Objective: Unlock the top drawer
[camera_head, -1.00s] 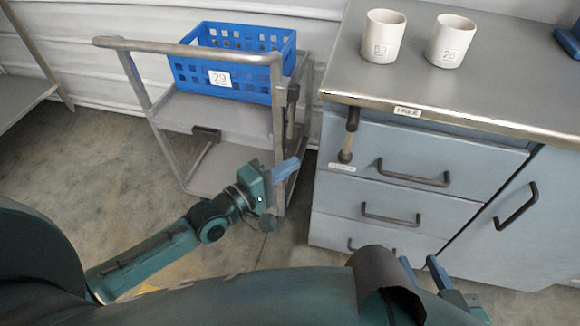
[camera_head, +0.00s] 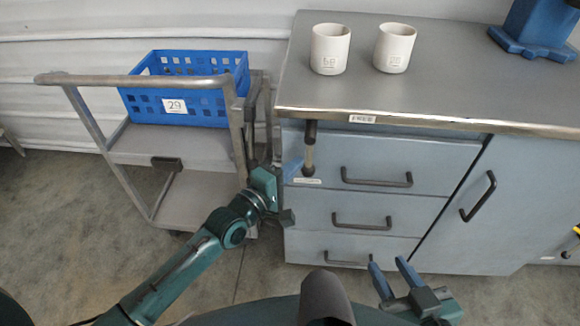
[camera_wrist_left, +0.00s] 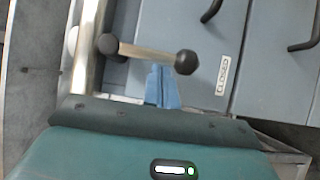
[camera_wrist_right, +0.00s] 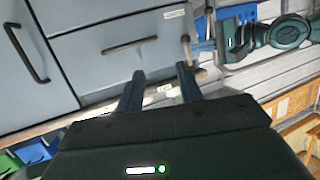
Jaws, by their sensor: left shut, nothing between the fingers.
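The top drawer (camera_head: 395,160) of the blue-grey cabinet is shut, with a dark bar handle (camera_head: 377,180). At its upper left corner a lever (camera_head: 309,150) hangs down, its dark knob at the lower end beside a label (camera_head: 307,181). In the left wrist view the lever's bar (camera_wrist_left: 148,52) and knob (camera_wrist_left: 186,62) show near a label (camera_wrist_left: 223,75) reading CLOSED. My left gripper (camera_head: 293,168) is shut and empty, its blue fingertips just left of the lever; I cannot tell whether they touch. My right gripper (camera_head: 385,272) is open and empty, low before the cabinet.
A metal trolley (camera_head: 140,80) with a blue crate (camera_head: 208,107) stands left of the cabinet, close to my left arm. Two white cups (camera_head: 330,49) and a blue object (camera_head: 535,27) stand on the worktop (camera_head: 450,85). A label (camera_head: 362,119) marks the worktop's front edge.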

